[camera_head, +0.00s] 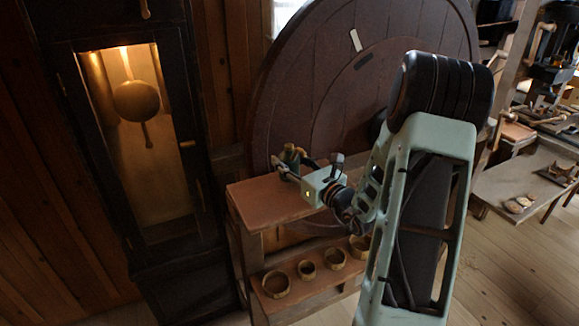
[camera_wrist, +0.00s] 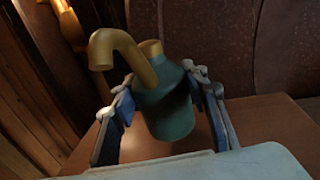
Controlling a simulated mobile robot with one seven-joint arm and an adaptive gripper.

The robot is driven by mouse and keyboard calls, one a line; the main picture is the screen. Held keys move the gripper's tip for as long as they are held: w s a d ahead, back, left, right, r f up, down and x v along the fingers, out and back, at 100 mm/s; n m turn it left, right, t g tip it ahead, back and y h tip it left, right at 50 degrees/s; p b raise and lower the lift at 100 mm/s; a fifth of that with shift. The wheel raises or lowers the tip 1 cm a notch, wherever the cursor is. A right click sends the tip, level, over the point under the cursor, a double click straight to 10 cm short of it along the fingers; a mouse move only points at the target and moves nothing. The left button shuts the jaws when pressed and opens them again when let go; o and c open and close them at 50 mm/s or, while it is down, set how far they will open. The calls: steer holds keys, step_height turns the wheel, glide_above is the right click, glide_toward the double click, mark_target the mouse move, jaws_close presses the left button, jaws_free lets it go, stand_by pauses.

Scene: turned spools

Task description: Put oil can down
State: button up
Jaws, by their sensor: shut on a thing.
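The oil can (camera_wrist: 165,105) has a dark green body with a brass-coloured top and a curved brass spout. In the wrist view it is between the two fingers of my gripper (camera_wrist: 163,118), which is shut on its body. In the head view the oil can (camera_head: 291,156) is small, at the end of my gripper (camera_head: 289,170), over the brown top of a small wooden stand (camera_head: 262,202). The stand's top also shows behind the can in the wrist view (camera_wrist: 258,118). I cannot tell whether the can's base touches it.
Several brass-coloured rings, one of them at the left (camera_head: 276,284), sit on the stand's lower shelf. A tall clock case (camera_head: 190,225) with a pendulum stands left of the stand. A large dark round wooden disc (camera_head: 310,90) rises behind it. The stand's top left of the can is clear.

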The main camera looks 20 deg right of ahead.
steer(key=shift+f, duration=1.05)
steer(key=shift+f, duration=0.2)
steer(key=o, duration=1.2)
steer(key=shift+c, duration=0.2)
